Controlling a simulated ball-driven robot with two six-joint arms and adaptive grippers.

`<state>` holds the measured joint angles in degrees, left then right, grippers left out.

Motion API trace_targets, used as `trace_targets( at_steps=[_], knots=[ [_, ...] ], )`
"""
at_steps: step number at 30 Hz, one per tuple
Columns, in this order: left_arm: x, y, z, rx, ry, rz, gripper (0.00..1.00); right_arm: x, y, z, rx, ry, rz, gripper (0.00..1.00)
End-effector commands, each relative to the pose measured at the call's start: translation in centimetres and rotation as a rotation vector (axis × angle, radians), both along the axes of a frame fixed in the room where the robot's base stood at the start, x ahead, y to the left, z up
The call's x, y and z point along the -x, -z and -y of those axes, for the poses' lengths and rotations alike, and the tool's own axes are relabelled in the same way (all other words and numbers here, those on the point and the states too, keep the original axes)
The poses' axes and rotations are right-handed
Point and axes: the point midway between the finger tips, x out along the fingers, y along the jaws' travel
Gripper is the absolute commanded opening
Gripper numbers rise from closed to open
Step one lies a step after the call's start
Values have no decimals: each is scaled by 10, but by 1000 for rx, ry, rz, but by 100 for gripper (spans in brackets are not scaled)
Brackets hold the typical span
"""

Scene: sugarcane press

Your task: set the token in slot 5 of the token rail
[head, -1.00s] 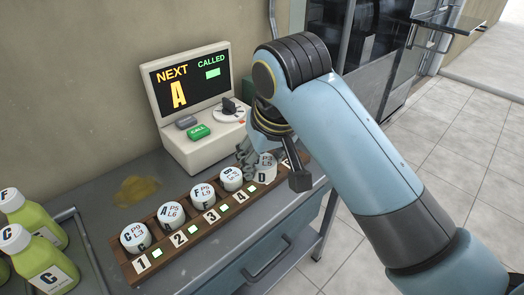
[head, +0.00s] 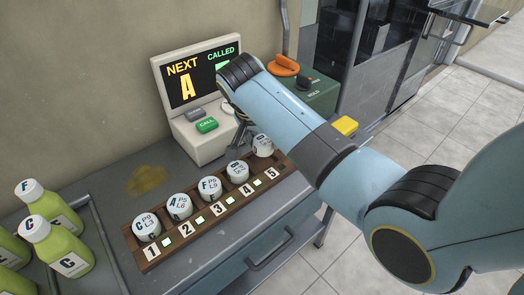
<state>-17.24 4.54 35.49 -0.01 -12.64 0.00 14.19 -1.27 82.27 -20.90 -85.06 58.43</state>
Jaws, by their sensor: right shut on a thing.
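The token rail (head: 140,255) is a brown wooden strip on the grey counter, with white number plates 1 to 5. White lettered tokens stand in slots 1 to 4. The fifth token (head: 263,146), white with dark print, is at the slot 5 end, close behind plate 5 (head: 271,174). I cannot tell whether it is fully down in the slot. My right gripper (head: 243,141) is at this token's left side, shut on it; my forearm hides part of the gripper. My left gripper is out of view.
Green lamps show beside plates 1 to 4; the one beside 5 (head: 281,167) looks dark. A call display (head: 196,80) reads NEXT A. A green box (head: 318,95) with an orange knob stands behind my arm. Juice bottles (head: 62,250) stand at left.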

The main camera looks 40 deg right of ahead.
Motion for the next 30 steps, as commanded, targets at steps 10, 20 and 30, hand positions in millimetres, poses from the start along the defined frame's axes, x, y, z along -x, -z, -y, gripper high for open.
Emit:
trace_targets(
  at_steps=[10, 20, 30],
  knots=[
    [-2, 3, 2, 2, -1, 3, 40, -3, 40, 0, 0, -1, 0, 18],
    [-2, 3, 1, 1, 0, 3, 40, -3, 43, 0, 0, -1, 0, 18],
    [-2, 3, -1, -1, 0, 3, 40, -3, 44, -1, 0, 0, 1, 70]
  ],
)
